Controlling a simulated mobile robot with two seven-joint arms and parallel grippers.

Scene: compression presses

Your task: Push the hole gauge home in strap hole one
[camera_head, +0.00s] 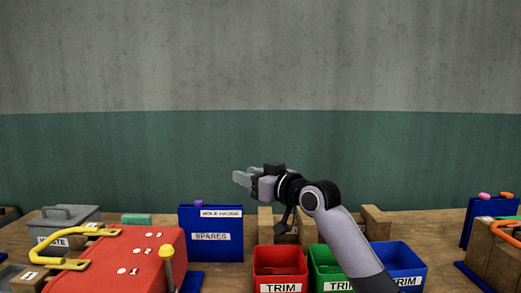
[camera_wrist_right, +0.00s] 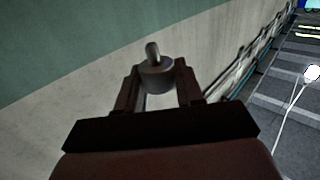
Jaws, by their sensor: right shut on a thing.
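My right gripper (camera_head: 243,178) is raised in front of the wall, above the table, its fingers pointing left. In the right wrist view the fingers (camera_wrist_right: 158,85) are shut on a grey metal piece, the hole gauge (camera_wrist_right: 156,74), a short thick cylinder with a thinner round-ended pin. The gauge is well clear of the table and touches nothing but the fingers. It is hard to make out in the head view. Strap hole one cannot be made out. My left gripper is not in view.
A blue SPARES board (camera_head: 210,222) stands behind the red block. A yellow-topped post (camera_head: 167,254) stands at the block's right. Red (camera_head: 279,261), green (camera_head: 321,256) and blue (camera_head: 407,262) TRIM bins stand under my right arm.

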